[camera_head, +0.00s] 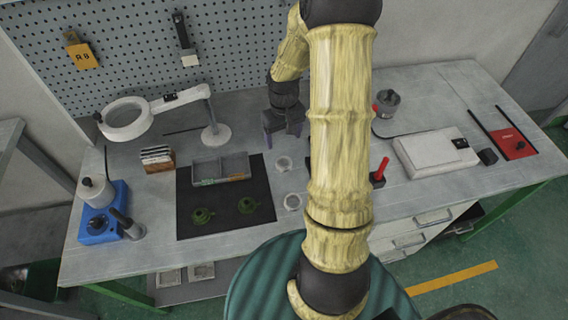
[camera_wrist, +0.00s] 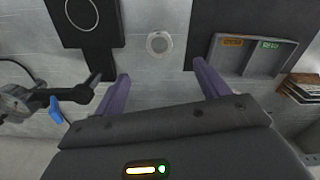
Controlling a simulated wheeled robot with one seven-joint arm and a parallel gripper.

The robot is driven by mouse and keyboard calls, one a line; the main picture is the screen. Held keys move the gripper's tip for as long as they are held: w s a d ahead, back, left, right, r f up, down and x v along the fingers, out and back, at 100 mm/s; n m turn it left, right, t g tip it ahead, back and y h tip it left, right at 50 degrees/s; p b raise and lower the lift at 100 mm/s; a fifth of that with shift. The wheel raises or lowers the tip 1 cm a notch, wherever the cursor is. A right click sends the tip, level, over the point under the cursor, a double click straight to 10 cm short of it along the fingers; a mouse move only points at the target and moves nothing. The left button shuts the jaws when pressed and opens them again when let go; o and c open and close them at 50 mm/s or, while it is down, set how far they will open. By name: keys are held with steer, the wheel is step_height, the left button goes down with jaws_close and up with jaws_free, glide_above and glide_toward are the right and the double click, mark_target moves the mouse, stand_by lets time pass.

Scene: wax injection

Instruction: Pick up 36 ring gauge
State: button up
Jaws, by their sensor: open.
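Two small pale metal rings lie on the grey bench in the head view, one farther back (camera_head: 284,163) and one nearer (camera_head: 292,201). I cannot read a size on either, so I cannot tell which is the 36 ring gauge. In the wrist view one small round ring (camera_wrist: 159,43) lies flat on the bench, beyond and roughly centred between the fingertips. My gripper (camera_head: 283,138) hangs above the bench behind the rings. In the wrist view my gripper (camera_wrist: 161,76) has its purple fingers wide apart with nothing between them.
A grey tray (camera_head: 235,157) with orange and green labels sits on a black mat (camera_head: 225,225) holding two green parts (camera_head: 203,216). A magnifier lamp (camera_head: 215,134) stands left. A black plate with a round outline (camera_wrist: 92,42) lies left of the ring in the wrist view.

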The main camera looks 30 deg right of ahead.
glide_above(284, 160)
steer(key=s+a, duration=0.1)
steer(key=s, duration=0.1)
step_height(284, 160, down, 8)
steer(key=shift+a+r, duration=0.1)
steer(key=shift+a, duration=0.05)
steer(key=shift+p, duration=0.3)
steer(key=shift+w+d+f+p, duration=0.1)
steer(key=shift+f+p, duration=0.2)
steer(key=shift+f, duration=1.05)
steer(key=shift+w+d+f+p, duration=0.1)
steer(key=shift+f+p, duration=0.15)
steer(key=shift+f, duration=1.05)
steer(key=c, duration=1.2)
steer(key=shift+r, duration=0.15)
